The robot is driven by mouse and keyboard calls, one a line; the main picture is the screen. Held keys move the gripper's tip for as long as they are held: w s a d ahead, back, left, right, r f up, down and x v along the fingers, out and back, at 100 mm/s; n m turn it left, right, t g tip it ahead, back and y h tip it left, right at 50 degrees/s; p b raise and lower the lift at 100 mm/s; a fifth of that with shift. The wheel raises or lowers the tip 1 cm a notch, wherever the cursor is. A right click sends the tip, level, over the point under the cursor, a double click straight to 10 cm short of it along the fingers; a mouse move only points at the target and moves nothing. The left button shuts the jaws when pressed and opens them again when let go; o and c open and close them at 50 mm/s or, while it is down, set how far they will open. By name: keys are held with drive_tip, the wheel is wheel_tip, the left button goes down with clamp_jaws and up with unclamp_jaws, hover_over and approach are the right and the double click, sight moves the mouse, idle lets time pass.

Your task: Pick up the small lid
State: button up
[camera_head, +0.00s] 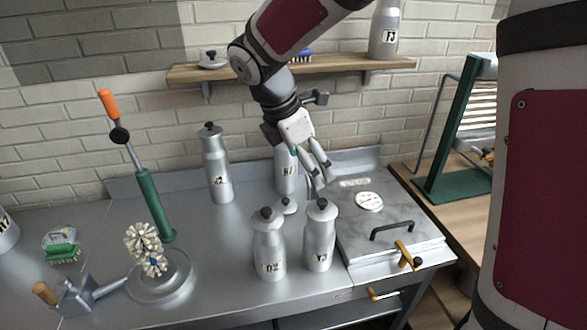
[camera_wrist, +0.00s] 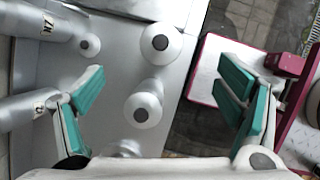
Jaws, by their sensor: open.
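A small grey lid (camera_head: 288,205) with a dark knob lies on the steel counter, behind and between the bottles D2 (camera_head: 269,250) and Y3 (camera_head: 319,242). A small round lid with a dark knob (camera_wrist: 90,45) shows at upper left in the wrist view and seems to be the same one. My gripper (camera_head: 322,178) is open and empty above the counter, up and to the right of the lid in the head view. Its green-padded fingers (camera_wrist: 160,85) are spread wide in the wrist view. Another grey lid (camera_head: 212,61) lies on the wall shelf.
A bottle (camera_head: 286,172) stands close behind the small lid, its top hidden by my gripper. Another bottle (camera_head: 218,170) stands further left. A hatch with a black handle (camera_head: 391,229) is at right.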

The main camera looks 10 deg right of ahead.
sight(322, 201)
drive_tip(key=shift+n, duration=0.3)
drive_tip(key=x, duration=0.8)
drive_tip(key=shift+w+a+f+p, duration=0.1)
drive_tip(key=shift+a+f+p, duration=0.05)
drive_tip(key=shift+f+p, duration=0.2)
drive_tip(key=x, duration=0.1)
drive_tip(key=p+x, duration=0.1)
drive_tip(key=x, duration=0.2)
drive_tip(key=shift+s+f, duration=0.25)
drive_tip(key=shift+s, duration=0.05)
drive_tip(key=shift+w+d+f, duration=0.15)
drive_tip(key=shift+d+f, duration=0.05)
drive_tip(key=shift+f, duration=0.25)
drive_tip(key=c, duration=1.2)
drive_tip(key=shift+r, duration=0.15)
drive_tip(key=shift+c, duration=0.2)
